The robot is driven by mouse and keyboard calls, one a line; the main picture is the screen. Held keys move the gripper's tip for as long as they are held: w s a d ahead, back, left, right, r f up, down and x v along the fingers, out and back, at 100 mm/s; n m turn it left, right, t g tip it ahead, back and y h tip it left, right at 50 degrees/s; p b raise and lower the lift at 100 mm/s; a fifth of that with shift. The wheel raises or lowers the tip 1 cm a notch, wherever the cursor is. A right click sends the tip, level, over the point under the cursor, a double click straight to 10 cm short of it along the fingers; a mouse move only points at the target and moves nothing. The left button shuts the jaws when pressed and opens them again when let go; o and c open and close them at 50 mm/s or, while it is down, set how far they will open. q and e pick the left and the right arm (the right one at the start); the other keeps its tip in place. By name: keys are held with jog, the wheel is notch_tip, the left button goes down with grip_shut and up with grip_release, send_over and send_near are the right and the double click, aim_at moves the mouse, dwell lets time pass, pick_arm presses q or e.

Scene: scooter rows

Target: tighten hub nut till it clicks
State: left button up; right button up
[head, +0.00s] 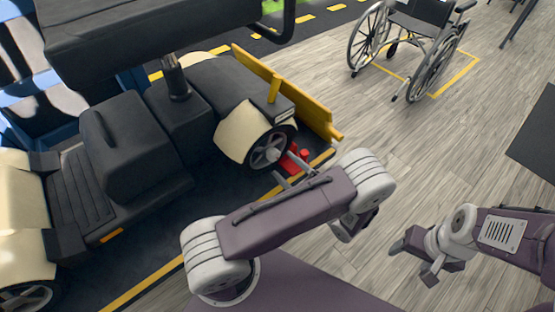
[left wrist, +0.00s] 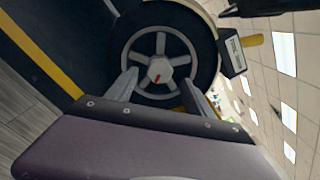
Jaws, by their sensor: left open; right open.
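The hub nut (left wrist: 160,70) is a pale grey hexagon with a red mark, in the middle of a spoked wheel (left wrist: 144,54) with a black tyre. In the head view the wheel (head: 265,152) is under a cream fender of the scooter (head: 135,155); the nut is too small to make out there. My left gripper (head: 280,166) is beside the wheel, partly hidden by my own arm. In the left wrist view its fingers (left wrist: 160,79) are apart, one on each side below the nut, with no contact visible. My right gripper (head: 412,260) is open and empty above the floor.
A red object (head: 295,159) stands beside the wheel, near a yellow bar (head: 322,121) on the scooter. A wheelchair (head: 415,45) stands in a yellow floor marking at the back right. The wooden floor (head: 400,150) between is clear.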

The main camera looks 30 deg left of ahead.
aim_at(276, 157)
pick_arm(q)
jog(key=x, duration=0.4)
jog(key=shift+w+a, duration=0.15)
jog(key=shift+a, duration=0.05)
grip_shut()
jog(key=m+p, duration=0.2)
jog(key=m, duration=0.2)
jog(key=shift+r, duration=0.15)
jog(key=m+p, duration=0.3)
jog(key=m, duration=0.3)
jog(key=m+p, duration=0.1)
jog(key=m, duration=0.4)
jog(key=shift+m, duration=0.4)
jog(key=m+p, duration=0.1)
jog(key=m, duration=0.5)
